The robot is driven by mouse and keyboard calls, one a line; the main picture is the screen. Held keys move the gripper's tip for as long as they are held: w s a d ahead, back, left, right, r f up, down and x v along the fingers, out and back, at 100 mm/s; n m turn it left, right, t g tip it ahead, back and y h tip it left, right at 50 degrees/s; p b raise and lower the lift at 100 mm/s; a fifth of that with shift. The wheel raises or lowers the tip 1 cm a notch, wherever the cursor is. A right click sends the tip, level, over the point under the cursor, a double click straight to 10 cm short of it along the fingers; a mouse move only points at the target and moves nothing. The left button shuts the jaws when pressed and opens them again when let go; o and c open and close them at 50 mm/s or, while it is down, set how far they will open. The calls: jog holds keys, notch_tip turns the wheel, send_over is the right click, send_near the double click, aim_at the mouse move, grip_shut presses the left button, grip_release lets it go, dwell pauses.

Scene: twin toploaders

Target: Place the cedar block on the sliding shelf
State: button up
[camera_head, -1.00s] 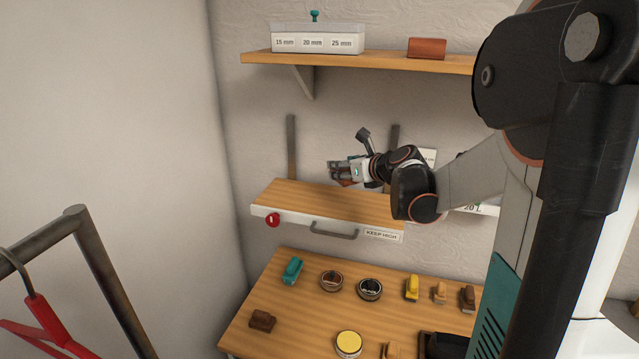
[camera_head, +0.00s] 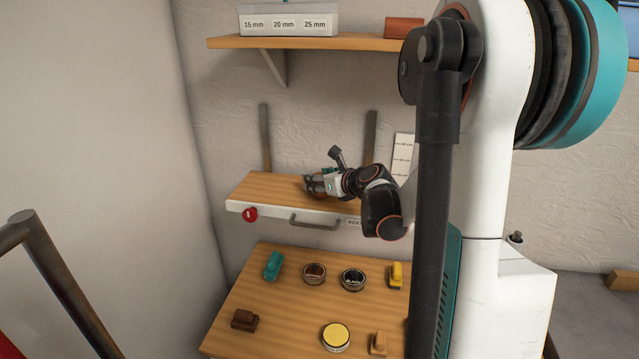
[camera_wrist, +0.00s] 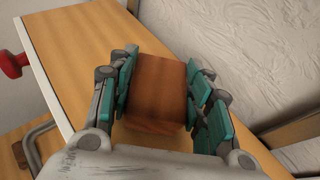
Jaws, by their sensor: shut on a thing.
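The cedar block (camera_wrist: 158,92) is a reddish-brown wooden block between the teal finger pads of my gripper (camera_wrist: 165,85) in the wrist view. My gripper is shut on it. The sliding shelf (camera_head: 262,188) is a wooden board with a white front edge, a red knob (camera_head: 249,214) and a grey handle (camera_head: 314,222). In the head view my gripper (camera_head: 312,184) is at the shelf's right part, just over its surface. The block is mostly hidden there. I cannot tell whether the block touches the shelf.
An upper shelf (camera_head: 345,42) holds a labelled white box (camera_head: 287,22) and a reddish-brown block (camera_head: 403,27). A lower table (camera_head: 262,300) holds tins, brushes and small blocks. Two dark upright rails (camera_head: 265,135) stand behind the sliding shelf. Its left part is clear.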

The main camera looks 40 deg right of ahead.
jog(key=shift+f, duration=0.25)
jog(key=o, duration=1.1)
jog(key=shift+c, duration=0.2)
jog(key=shift+r, duration=0.2)
jog(key=p+v, duration=0.1)
jog(key=v, duration=1.1)
jog(key=shift+s+f+p, duration=0.1)
jog(key=shift+p, duration=0.25)
